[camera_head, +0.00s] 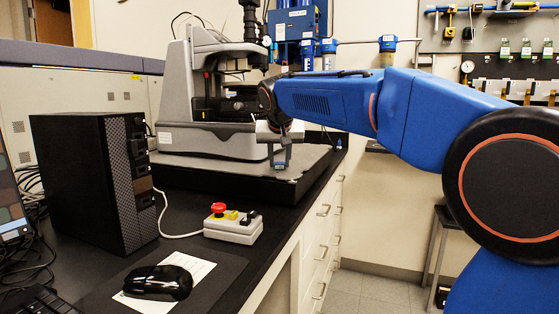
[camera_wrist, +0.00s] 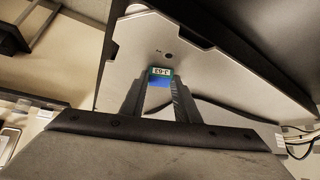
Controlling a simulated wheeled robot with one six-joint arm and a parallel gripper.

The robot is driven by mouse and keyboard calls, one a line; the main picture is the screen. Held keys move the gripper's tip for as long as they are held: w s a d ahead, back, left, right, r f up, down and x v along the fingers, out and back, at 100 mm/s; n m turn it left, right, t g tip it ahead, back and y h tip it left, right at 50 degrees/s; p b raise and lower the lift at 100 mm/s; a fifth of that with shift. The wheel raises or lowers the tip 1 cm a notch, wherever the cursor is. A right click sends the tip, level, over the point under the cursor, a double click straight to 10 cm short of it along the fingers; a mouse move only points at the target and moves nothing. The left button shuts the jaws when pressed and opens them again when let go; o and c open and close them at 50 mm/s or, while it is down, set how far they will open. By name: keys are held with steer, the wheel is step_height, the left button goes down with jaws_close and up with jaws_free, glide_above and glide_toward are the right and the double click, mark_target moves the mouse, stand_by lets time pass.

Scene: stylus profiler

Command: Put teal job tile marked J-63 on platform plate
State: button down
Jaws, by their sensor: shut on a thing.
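My gripper (camera_head: 280,158) is at the front right of the grey profiler (camera_head: 205,95), pointing down over a grey plate (camera_head: 253,173). In the wrist view my gripper (camera_wrist: 159,87) has its two dark fingers shut on the sides of a small teal-blue tile (camera_wrist: 159,82). The tile has a pale label with dark characters, seen upside down and consistent with J-63. Beyond it lies a grey plate with cut corners and a small dark hole (camera_wrist: 205,72). I cannot tell whether the tile touches this plate, or surely which surface is the platform plate.
The plate lies on a thick black slab (camera_head: 240,186) on the bench. A black computer tower (camera_head: 95,180), a control box with a red button (camera_head: 233,224) and a black mouse (camera_head: 158,283) stand nearer. White drawers (camera_head: 325,225) are below the bench edge.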

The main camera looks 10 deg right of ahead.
steer(key=c, duration=1.4)
jaws_free()
steer(key=shift+f, duration=0.1)
steer(key=shift+o, duration=0.2)
steer(key=v, duration=1.2)
steer(key=s+d+f+n+g, duration=0.1)
steer(key=s+d+f, duration=0.2)
steer(key=s+f, duration=0.9)
steer(key=s+d+f+n+y, duration=0.1)
steer(key=s+d+f, duration=0.2)
steer(key=s+f, duration=0.9)
steer(key=s+d+f+g, duration=0.1)
steer(key=s+d+f, duration=0.2)
steer(key=s+f, duration=0.9)
step_height(320, 180, down, 2)
steer(key=shift+f+n+g+y, duration=0.1)
steer(key=shift+n+g+y, duration=0.2)
steer(key=shift+n+y, duration=0.1)
steer(key=shift+d, duration=0.1)
